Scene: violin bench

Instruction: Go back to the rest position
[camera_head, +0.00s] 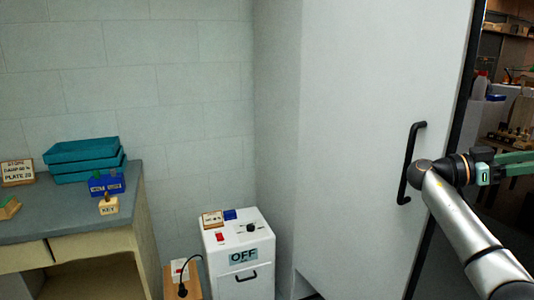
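My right arm comes in from the lower right, and its green gripper (515,163) points to the right edge of the view. The gripper is in front of the dark opening beside the white door (365,130). Its fingertips are cut off by the frame edge, so I cannot tell whether it is open or shut, and I see nothing held. My wrist overlaps the area just right of the black door handle (409,165); I cannot tell whether they touch. My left gripper is not in view.
A bench (60,215) at left bears teal trays (85,150), a blue box (106,183) and a KEY block (109,205). A white cabinet (240,255) marked OFF stands between bench and door. Shelves (510,60) with items show beyond the door's right edge.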

